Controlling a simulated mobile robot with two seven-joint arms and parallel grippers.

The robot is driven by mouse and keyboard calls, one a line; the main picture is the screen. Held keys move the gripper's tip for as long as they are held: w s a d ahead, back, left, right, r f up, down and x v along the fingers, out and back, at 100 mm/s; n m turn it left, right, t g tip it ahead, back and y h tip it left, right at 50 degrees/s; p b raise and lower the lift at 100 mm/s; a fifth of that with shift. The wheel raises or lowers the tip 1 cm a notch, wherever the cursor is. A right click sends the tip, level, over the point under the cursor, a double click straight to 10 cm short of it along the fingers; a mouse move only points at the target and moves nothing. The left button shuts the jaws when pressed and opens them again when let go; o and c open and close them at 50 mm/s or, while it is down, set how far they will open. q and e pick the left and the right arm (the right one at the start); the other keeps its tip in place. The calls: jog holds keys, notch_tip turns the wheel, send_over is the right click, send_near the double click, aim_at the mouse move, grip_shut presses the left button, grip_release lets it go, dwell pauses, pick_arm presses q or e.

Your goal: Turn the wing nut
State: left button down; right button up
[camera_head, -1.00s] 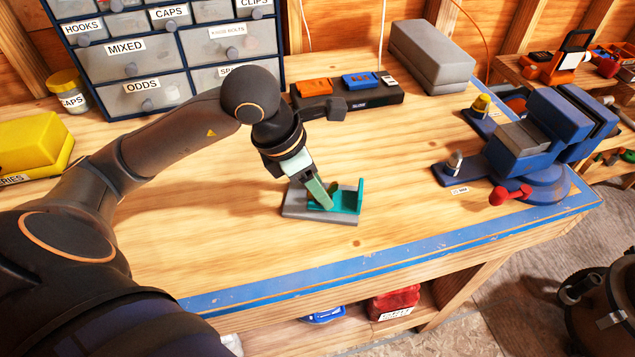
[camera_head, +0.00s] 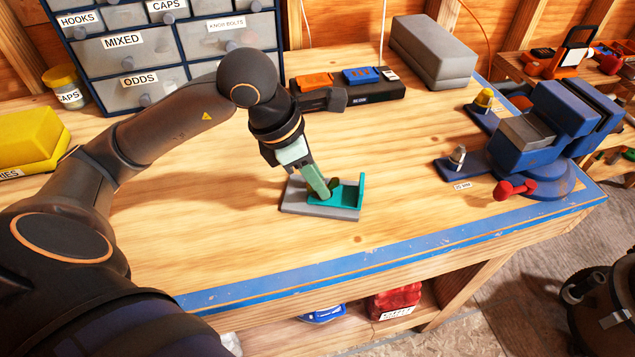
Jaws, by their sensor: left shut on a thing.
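A teal bracket (camera_head: 350,196) with an upright right end sits on a grey base plate (camera_head: 310,209) on the wooden bench. My left gripper (camera_head: 327,192) reaches down from the upper left, with its green fingers at the left part of the bracket. A small dark olive piece, which looks like the wing nut (camera_head: 334,183), shows right beside the fingertips. The gripper is shut on it, and the fingers hide part of it. My right gripper is not in view.
A blue vise (camera_head: 540,140) with a red handle stands at the bench's right end. A black charger (camera_head: 375,92) and a grey box (camera_head: 433,50) are behind. A drawer cabinet (camera_head: 150,60) and a yellow box (camera_head: 30,138) stand left. The bench front is clear.

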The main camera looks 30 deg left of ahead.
pick_arm(q)
jog(key=shift+m, duration=0.3)
jog(key=c, duration=0.7)
grip_release()
jog(key=v, duration=1.2)
jog(key=shift+a+r+p, duration=0.2)
jog(key=shift+r+p, duration=0.1)
jog(key=shift+p, duration=0.1)
